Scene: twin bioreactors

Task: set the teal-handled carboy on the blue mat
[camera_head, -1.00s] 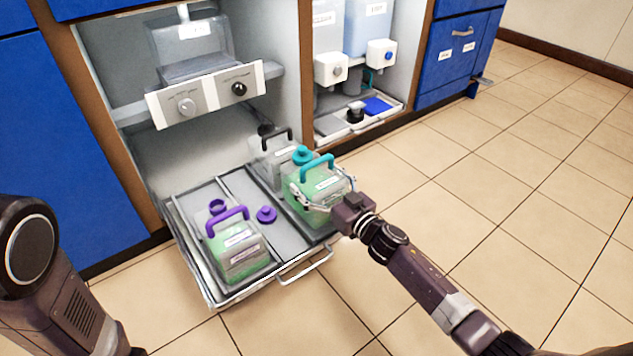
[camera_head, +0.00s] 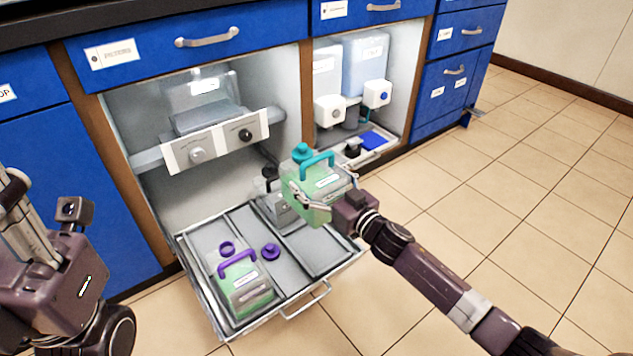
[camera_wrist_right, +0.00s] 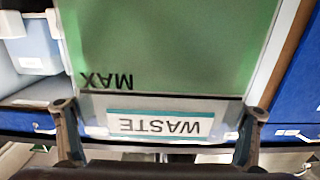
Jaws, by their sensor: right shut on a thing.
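The teal-handled carboy (camera_head: 308,186), with green liquid and a teal cap, is held up above the pulled-out tray by my right gripper (camera_head: 328,197). The gripper is shut on its body. In the right wrist view, the carboy (camera_wrist_right: 165,45) fills the middle, with an upside-down "WASTE" label, between the two fingers (camera_wrist_right: 160,132). The blue mat (camera_head: 372,141) lies in the right-hand cabinet bay, behind and right of the carboy. My left arm shows at the left edge; I cannot make out its fingers.
The pulled-out tray (camera_head: 335,281) holds a purple-handled carboy (camera_head: 243,285), a loose purple cap (camera_head: 271,251) and a black-handled carboy (camera_head: 266,186). A black-topped item (camera_head: 352,148) stands just left of the mat. White pump units (camera_head: 377,93) hang above. The floor at right is clear.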

